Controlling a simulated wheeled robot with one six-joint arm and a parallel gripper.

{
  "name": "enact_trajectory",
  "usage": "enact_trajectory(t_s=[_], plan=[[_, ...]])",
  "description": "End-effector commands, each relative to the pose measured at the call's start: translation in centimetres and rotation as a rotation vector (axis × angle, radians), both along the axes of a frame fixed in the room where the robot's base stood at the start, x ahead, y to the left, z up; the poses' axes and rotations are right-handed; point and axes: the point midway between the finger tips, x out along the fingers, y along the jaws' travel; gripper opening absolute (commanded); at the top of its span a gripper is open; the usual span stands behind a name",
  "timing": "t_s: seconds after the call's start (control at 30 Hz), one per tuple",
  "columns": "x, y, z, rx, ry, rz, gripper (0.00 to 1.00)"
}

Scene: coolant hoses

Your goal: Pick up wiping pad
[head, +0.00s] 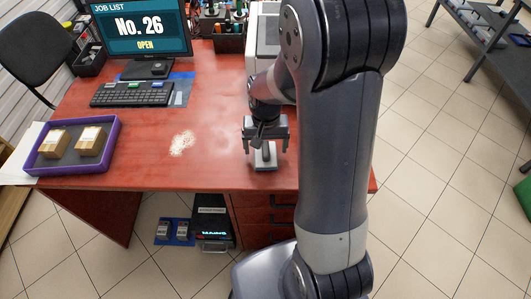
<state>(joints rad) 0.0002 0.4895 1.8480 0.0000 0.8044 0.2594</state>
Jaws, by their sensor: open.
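The wiping pad (264,163) appears as a grey block with an upright handle. It rests on the red desk (215,110) near its front edge. My gripper (265,148) is directly over the pad in the head view, pointing down. Its two fingers are spread apart, one to each side of the pad's handle. The gripper is open and holds nothing. I cannot tell how far the fingertips are above the pad. My arm hides the desk's right part.
A pale spill (183,142) lies left of the pad. A purple tray (113,133) with two boxes is at the far left. A keyboard (131,94) and monitor (139,30) stand behind. A white machine (264,48) stands behind my gripper. The desk's front middle is mostly clear.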

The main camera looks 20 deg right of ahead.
Motion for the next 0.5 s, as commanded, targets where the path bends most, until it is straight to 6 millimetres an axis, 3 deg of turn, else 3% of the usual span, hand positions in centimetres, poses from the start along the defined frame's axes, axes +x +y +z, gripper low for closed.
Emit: enact_trajectory(t_s=[0.2, 0.43, 0.5], plan=[[0.0, 0.0, -2.3, 0.000, 0.001, 0.001, 0.85], [0.0, 0.0, -2.4, 0.000, 0.000, 0.001, 0.85], [0.0, 0.0, -2.4, 0.000, 0.000, 0.001, 0.81]])
